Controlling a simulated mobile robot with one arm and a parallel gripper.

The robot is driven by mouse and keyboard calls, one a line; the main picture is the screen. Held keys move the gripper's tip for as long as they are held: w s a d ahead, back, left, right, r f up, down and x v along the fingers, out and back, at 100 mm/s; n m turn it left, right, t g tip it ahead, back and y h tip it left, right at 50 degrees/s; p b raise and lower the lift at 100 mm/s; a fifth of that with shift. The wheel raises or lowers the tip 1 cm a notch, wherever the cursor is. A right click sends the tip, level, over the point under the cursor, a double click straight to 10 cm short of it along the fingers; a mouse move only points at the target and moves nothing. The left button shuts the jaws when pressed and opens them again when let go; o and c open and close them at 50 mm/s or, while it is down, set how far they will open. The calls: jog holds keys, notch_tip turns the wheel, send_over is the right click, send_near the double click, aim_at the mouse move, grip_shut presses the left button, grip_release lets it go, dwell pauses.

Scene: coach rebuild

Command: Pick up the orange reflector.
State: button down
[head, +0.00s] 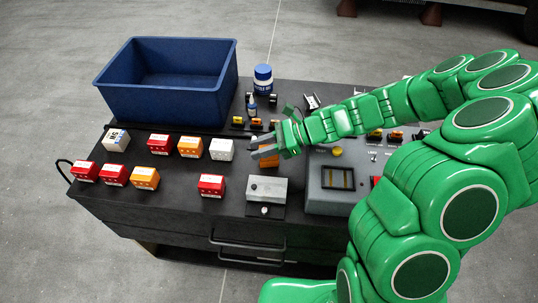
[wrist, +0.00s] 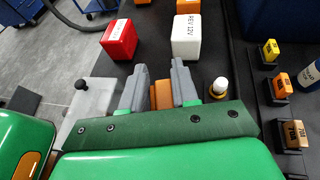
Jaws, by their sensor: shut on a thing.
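My gripper (head: 263,147) is low over the dark bench top, beside the white block. In the wrist view its two grey fingers (wrist: 160,88) are closed around an orange piece, which I take as the orange reflector (wrist: 163,95). The fingers hide part of it, and no label on it can be read. In the head view some of its orange (head: 270,161) shows just under the fingers. I cannot tell whether it still touches the bench.
A white block (wrist: 186,36) and a red block (wrist: 119,39) stand just beyond the fingertips. Other red and orange blocks (head: 145,177) stand to the left. A grey box (head: 266,189) and a grey panel (head: 325,202) are near. A blue bin (head: 168,107) stands behind.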

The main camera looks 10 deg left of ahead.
jog(key=shift+r, duration=0.1)
jog(key=shift+r, duration=0.5)
notch_tip(320, 180, up, 2)
jog(key=shift+r, duration=0.1)
jog(key=s+d+r, duration=0.6)
jog(key=s+r, duration=0.3)
jog(key=s, duration=0.3)
jog(key=shift+s+r, duration=0.3)
